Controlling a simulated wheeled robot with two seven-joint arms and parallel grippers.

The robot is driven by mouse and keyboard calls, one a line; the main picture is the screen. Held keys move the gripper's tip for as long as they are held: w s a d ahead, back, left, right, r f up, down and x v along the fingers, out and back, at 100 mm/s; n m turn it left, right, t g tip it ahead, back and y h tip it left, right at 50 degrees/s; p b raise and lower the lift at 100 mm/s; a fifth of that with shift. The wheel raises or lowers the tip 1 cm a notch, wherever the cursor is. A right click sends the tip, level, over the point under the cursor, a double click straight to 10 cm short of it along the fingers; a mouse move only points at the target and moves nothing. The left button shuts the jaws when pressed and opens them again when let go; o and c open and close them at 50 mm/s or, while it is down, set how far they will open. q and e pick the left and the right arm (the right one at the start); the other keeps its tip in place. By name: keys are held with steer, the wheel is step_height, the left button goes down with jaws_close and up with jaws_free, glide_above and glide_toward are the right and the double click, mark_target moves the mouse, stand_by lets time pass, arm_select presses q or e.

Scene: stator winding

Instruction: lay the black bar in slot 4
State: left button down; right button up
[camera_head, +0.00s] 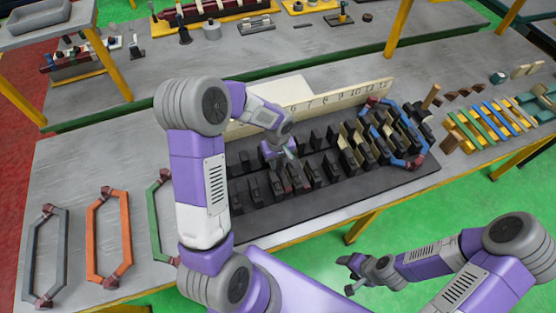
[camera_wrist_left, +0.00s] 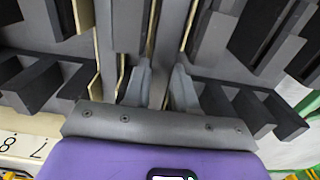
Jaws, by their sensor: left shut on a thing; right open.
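The dark stator block (camera_head: 280,195) lies on the table, with upright black teeth in rows. A numbered strip (camera_head: 330,100) stands behind it; the low numbers are hidden by my left arm. My right gripper (camera_head: 357,272) is open and empty, off the table's front edge.
Blue coils (camera_head: 412,163) sit at the block's right end. Grey (camera_head: 32,255), orange (camera_head: 92,235) and green (camera_head: 153,215) coils lie at left. Coloured strips (camera_head: 495,118) lie at right.

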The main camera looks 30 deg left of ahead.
mark_target(278, 164)
arm_select(q)
steer(key=shift+f+b, duration=0.6)
steer(key=shift+f, duration=0.45)
steer(key=shift+f, duration=0.2)
stand_by(0.4)
steer(key=c, duration=0.8)
jaws_free()
steer(key=shift+r, duration=0.2)
steer(key=shift+r, duration=0.65)
steer(key=shift+r+p, duration=2.65)
steer(key=shift+r, duration=1.15)
